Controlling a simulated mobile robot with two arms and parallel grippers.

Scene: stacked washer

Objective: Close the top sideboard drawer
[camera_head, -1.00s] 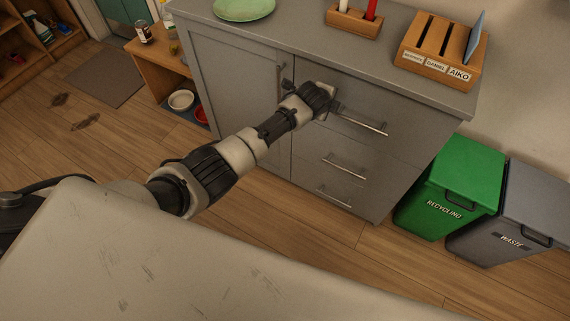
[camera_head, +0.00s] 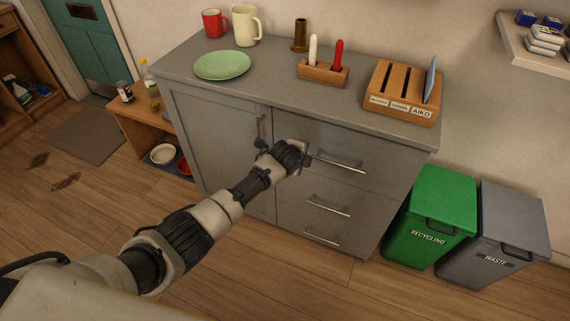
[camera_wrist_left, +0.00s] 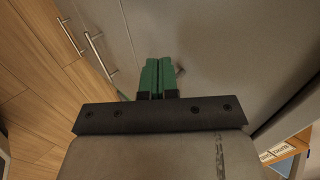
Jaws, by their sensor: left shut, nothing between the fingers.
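The grey sideboard (camera_head: 215,150) stands ahead, with a door on the left and a stack of drawers on the right. The top drawer (camera_head: 380,178) has a bar handle (camera_head: 340,163). Its front looks flush or nearly flush with the cabinet; a small gap I cannot tell. My left gripper (camera_head: 306,159) is at the left part of that front, left of the handle. In the left wrist view the green fingers (camera_wrist_left: 158,78) are shut together and empty, pointing at the grey front (camera_wrist_left: 215,35). Whether they touch it is unclear. My right gripper is not in view.
On the sideboard top are a green plate (camera_head: 222,65), mugs (camera_head: 245,25), a candle holder (camera_head: 323,72) and a wooden slotted rack (camera_head: 401,92). Green recycling (camera_head: 432,215) and grey waste (camera_head: 497,235) bins stand to the right. Floor in front is open.

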